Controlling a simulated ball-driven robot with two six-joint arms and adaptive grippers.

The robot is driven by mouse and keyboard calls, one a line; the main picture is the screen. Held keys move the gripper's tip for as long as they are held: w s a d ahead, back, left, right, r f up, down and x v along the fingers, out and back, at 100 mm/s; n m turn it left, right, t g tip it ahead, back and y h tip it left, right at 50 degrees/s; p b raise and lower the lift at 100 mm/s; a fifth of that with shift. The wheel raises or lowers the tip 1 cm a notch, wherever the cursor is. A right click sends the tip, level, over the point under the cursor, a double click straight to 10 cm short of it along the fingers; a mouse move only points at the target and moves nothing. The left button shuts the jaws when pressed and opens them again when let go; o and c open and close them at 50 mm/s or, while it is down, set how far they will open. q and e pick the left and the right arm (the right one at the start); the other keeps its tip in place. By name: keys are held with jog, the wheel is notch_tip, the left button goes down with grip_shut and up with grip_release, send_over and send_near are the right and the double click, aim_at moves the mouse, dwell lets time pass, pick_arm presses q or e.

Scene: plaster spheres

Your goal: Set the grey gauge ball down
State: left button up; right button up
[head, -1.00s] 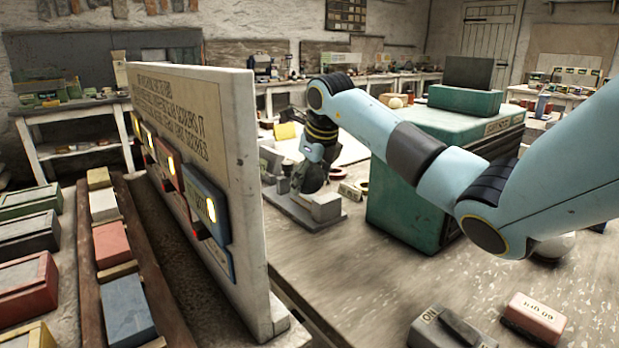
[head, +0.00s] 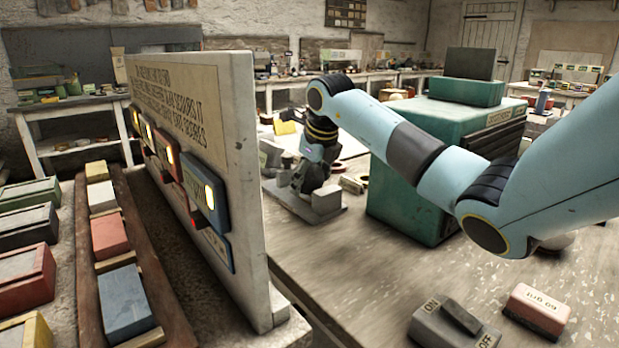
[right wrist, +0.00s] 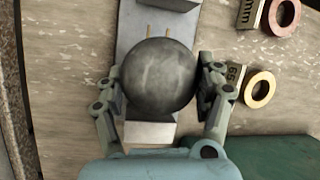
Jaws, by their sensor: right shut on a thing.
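The grey gauge ball (right wrist: 159,77) fills the middle of the right wrist view. My right gripper (right wrist: 160,85) is shut on it, with one finger on each side. The ball is over a pale grey stand (right wrist: 150,132) with blocks at both ends; whether it touches the stand cannot be told. In the head view my right gripper (head: 308,178) is low at the stand (head: 326,201), and the ball is hard to make out there. My left gripper is not in view.
A yellow ring (right wrist: 260,88) and a red ring (right wrist: 284,15) lie to the right of the stand. A green cabinet (head: 405,200) stands right of it. A tall board with lit panels (head: 245,130) stands to the left. An ON/OFF switch block (head: 450,325) is in front.

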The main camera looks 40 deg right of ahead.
jog(key=shift+f+b, duration=0.45)
jog(key=shift+f, duration=0.15)
jog(key=o, duration=1.6)
jog(key=shift+o, duration=0.9)
jog(key=shift+r, duration=0.1)
jog(key=shift+r+p, duration=1.4)
jog(key=shift+r, duration=0.55)
jog(key=shift+f, duration=0.15)
